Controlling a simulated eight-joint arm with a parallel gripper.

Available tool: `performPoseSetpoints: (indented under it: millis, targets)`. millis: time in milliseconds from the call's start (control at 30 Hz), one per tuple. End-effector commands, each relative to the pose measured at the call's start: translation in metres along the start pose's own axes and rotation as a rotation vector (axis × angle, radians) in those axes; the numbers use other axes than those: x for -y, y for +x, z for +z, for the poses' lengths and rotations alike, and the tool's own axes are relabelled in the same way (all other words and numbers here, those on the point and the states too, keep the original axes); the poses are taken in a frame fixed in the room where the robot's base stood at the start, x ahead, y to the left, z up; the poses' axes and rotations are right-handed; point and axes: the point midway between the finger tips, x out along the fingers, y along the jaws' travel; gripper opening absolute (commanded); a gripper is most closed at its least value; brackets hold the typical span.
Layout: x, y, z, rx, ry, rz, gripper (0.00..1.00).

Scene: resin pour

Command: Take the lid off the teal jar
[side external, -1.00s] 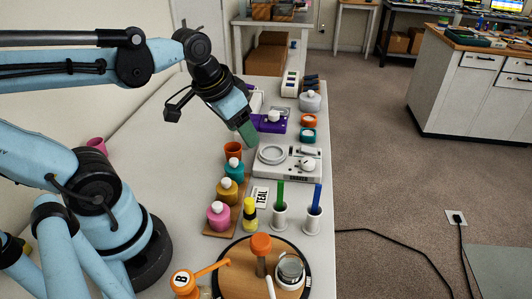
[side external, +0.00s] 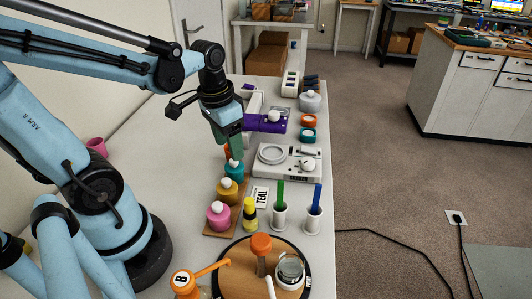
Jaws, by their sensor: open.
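The teal jar (side external: 234,171) stands at the far end of a short row of jars, with a pale round knob on its lid. My gripper (side external: 234,151) points straight down with its green fingers just above and behind the teal jar's lid in this view. The gripper is open, and nothing shows between its fingers. Whether the fingers touch the knob cannot be told.
A gold jar (side external: 228,192) and a pink jar (side external: 218,217) stand nearer in the row. A white scale (side external: 290,166) lies to the right. A yellow bottle (side external: 250,214) and a round wooden turntable (side external: 238,275) are nearer.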

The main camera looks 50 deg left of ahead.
Motion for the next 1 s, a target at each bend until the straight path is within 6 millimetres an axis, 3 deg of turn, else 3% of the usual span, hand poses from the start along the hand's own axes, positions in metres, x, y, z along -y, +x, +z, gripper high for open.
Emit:
performPoseSetpoints:
  millis: [233,700,1000]
  targets:
    - [0.0,0.01,-0.001,0.0,0.0,0.0,0.63]
    - [0.0,0.051,-0.001,-0.001,0.0,0.0,0.63]
    - [0.0,0.054,-0.001,-0.001,0.0,0.0,0.63]
